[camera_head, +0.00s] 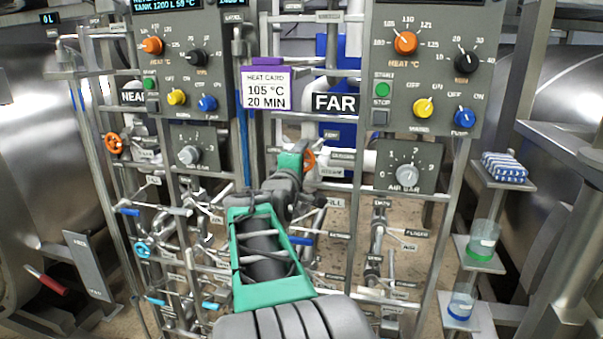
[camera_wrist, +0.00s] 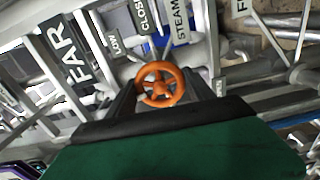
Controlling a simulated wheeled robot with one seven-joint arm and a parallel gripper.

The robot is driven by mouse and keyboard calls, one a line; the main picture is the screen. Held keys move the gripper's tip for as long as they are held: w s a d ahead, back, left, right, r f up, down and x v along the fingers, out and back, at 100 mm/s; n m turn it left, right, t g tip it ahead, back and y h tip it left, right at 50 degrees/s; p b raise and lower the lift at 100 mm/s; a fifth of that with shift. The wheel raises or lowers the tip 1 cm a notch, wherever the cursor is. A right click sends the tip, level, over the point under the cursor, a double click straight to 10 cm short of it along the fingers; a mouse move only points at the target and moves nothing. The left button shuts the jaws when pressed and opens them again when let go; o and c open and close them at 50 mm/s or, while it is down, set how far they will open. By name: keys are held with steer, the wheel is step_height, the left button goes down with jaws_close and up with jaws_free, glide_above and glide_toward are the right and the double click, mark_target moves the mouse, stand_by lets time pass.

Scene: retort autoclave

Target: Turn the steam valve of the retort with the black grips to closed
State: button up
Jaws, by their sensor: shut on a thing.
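An orange steam valve handwheel (camera_wrist: 161,84) is in the middle of the wrist view, below signs reading STEAM and CLOSED that are partly cut off. In the head view the same wheel (camera_head: 309,160) shows as an orange edge beside the FAR sign, mostly hidden by my gripper. My gripper (camera_wrist: 160,92) is shut on this wheel, one dark finger on each side. A second orange handwheel (camera_head: 113,143) is at the left, near the sign starting HEA or NEA. The left retort (camera_head: 30,150) has a red grip (camera_head: 46,281). I cannot make out black grips on the right retort (camera_head: 570,100).
Two grey control panels (camera_head: 425,70) with dials stand above dense pipes and blue levers (camera_head: 143,249). A purple-topped heat card (camera_head: 266,88) hangs between them. Small shelves (camera_head: 480,252) at the right hold jars and a striped packet. Pipes leave little free room around my arm.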

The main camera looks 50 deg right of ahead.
steer(key=m+b, duration=0.5)
steer(key=shift+f+m+b, duration=0.3)
steer(key=shift+f+b, duration=0.05)
steer(key=m+b, duration=0.8)
steer(key=m, duration=0.1)
steer(key=shift+m+b, duration=0.3)
steer(key=shift+m, duration=0.1)
steer(key=m+b, duration=0.1)
steer(key=m, duration=0.1)
steer(key=m+b, duration=0.2)
steer(key=shift+r+m, duration=0.2)
steer(key=shift+m, duration=0.2)
steer(key=shift+r, duration=0.1)
steer(key=o, duration=1.4)
steer(key=shift+c, duration=0.2)
steer(key=shift+a, duration=0.15)
